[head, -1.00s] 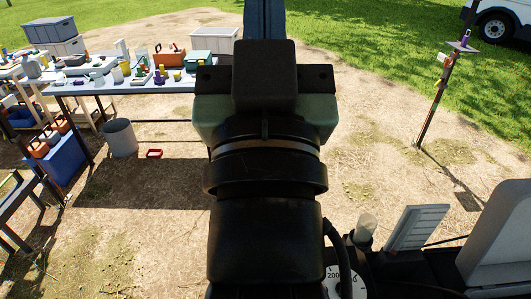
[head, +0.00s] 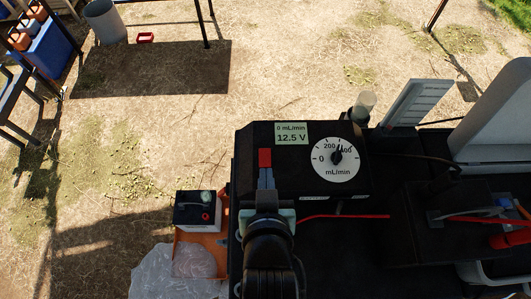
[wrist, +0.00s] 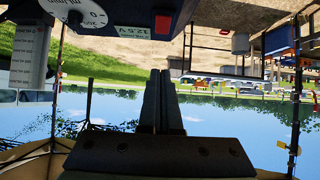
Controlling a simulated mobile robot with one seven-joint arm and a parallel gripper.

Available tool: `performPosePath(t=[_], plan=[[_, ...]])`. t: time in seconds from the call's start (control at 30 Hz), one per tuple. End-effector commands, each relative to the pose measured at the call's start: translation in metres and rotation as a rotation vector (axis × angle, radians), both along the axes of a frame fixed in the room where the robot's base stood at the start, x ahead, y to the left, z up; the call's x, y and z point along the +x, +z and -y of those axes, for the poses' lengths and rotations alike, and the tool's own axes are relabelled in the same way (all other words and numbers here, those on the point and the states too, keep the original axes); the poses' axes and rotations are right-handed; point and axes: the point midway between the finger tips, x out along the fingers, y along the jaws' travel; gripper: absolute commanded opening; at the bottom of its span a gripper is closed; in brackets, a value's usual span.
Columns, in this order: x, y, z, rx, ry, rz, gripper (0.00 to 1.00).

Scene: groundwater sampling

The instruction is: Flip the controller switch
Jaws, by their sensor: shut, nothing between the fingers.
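The controller (head: 215,169) is a dark box, with a pale green display (head: 292,133) reading 0 mL/min and 12.5 V. It has a white mL/min dial (head: 336,160) on its right half. A red switch (head: 265,157) stands at its left front. My gripper (head: 266,172) is shut and empty, with its fingertips just below the switch in the head view. I cannot tell whether they touch it. The wrist view is upside down. There the shut fingers (wrist: 161,75) point at the controller's front, and the switch (wrist: 163,24) shows beyond the tips.
A battery (head: 194,213) sits on an orange tray left of the controller, near clear plastic bags (head: 175,275). A red cable (head: 345,217) runs across the dark surface right of my gripper. Open ground lies beyond.

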Motion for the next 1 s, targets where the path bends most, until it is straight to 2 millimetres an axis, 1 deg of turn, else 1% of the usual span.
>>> performPosePath(t=[0.2,0.27,0.37,0.8,0.9,1.0], plan=[[0.003,-0.001,0.000,0.000,0.000,0.002,0.00],[0.007,-0.004,0.000,0.000,0.000,0.002,0.00],[0.018,-0.010,0.000,-0.001,-0.001,0.004,0.00],[0.086,-0.056,0.000,-0.001,0.001,0.003,0.00],[0.087,-0.074,0.000,-0.001,-0.001,-0.001,0.00],[0.089,-0.084,0.000,-0.001,-0.001,0.001,0.00]])
